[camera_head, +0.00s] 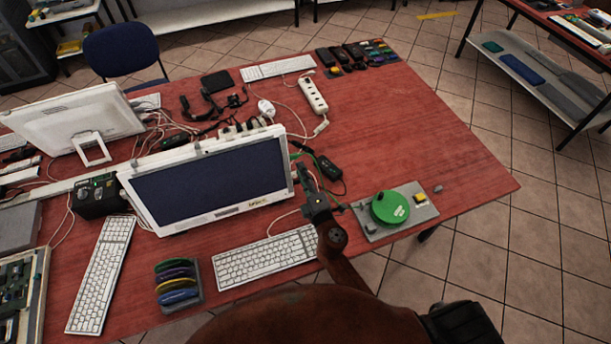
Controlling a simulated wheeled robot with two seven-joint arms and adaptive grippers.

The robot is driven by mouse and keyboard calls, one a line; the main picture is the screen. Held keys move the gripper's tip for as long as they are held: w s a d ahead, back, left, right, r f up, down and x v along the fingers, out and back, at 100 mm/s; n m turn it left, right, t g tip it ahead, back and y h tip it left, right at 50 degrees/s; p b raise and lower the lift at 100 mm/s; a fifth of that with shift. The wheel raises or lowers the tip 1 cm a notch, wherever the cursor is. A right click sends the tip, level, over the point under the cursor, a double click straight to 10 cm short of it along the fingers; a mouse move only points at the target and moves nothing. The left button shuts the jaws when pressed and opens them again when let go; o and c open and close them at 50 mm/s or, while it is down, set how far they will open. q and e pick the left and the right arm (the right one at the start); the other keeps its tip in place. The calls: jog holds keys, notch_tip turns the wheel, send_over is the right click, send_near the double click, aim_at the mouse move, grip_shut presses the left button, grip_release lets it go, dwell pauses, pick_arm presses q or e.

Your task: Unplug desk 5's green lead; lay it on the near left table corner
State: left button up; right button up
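A thin green lead (301,147) shows just past the right edge of the dark-screened monitor (212,183), near a black adapter block (329,168). Its plug end is not clear. My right gripper (304,176) reaches in from the bottom, beside the monitor's right edge, with its fingers pointing away toward the green lead. I cannot tell whether it touches the lead or whether its fingers are open or shut. My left gripper is not in view. The red table (440,140) fills the middle; its near left corner is not visible. No desk number is readable.
A white power strip (313,95) and tangled black cables (209,104) lie behind the monitor. A keyboard (265,257), a rack of coloured items (178,286) and a tray (414,210) with a green disc (390,207) stand in front. The table's right side is clear.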

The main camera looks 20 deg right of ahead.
aim_at(295, 158)
jog(key=shift+w+a, duration=0.1)
jog(key=shift+w, duration=2.65)
jog(key=shift+c, duration=0.7)
grip_shut()
